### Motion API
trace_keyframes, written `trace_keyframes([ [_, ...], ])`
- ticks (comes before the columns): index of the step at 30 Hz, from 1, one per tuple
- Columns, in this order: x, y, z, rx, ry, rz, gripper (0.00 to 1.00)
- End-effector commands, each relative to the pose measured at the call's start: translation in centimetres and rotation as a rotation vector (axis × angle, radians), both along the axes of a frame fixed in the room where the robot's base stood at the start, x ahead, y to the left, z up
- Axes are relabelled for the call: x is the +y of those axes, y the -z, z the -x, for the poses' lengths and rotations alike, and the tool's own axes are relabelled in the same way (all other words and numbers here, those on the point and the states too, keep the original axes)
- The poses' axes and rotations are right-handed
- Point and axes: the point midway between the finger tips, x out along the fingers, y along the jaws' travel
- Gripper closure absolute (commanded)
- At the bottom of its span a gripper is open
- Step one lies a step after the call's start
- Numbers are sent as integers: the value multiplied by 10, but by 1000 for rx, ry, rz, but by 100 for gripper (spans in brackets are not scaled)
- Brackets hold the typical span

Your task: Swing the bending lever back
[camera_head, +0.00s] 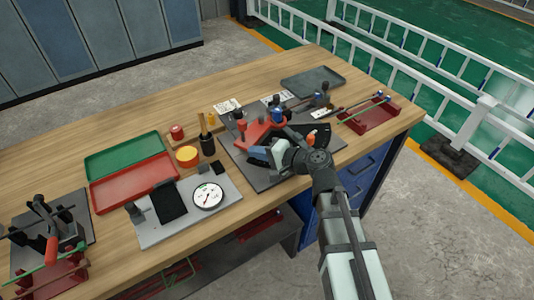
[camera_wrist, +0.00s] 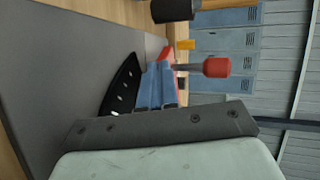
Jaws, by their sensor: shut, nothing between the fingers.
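The bender stands on a dark plate (camera_head: 238,163) at the middle right of the bench. Its red arm (camera_head: 258,132) lies just behind my gripper (camera_head: 254,153). An orange-red grip (camera_head: 311,136) stands up to the right of my gripper; a red grip on a grey stem (camera_wrist: 217,67) shows upright beside my fingers in the wrist view. A black curved plate with holes (camera_wrist: 124,86) lies on their other side. My gripper's blue fingers (camera_wrist: 160,75) are shut with nothing between them, close to a red part (camera_wrist: 167,56). I cannot tell whether they touch it.
A gauge plate (camera_head: 232,205), a red tray (camera_head: 135,183) and a green tray (camera_head: 123,155) lie to the left. A black cup with a tool (camera_head: 207,145) and a yellow roll (camera_head: 187,156) stand near. A red rack (camera_head: 369,116) stands right, a grey tray (camera_head: 313,82) behind.

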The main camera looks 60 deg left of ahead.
Motion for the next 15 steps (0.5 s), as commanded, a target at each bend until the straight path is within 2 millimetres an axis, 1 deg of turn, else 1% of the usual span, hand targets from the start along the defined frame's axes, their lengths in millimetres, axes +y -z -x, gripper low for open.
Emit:
trace_keyframes([
  [1, 3, 0, 5, 0, 25, 1, 100],
  [5, 13, 0, 11, 0, 93, 0, 100],
  [15, 45, 0, 22, -1, 88, 1, 100],
])
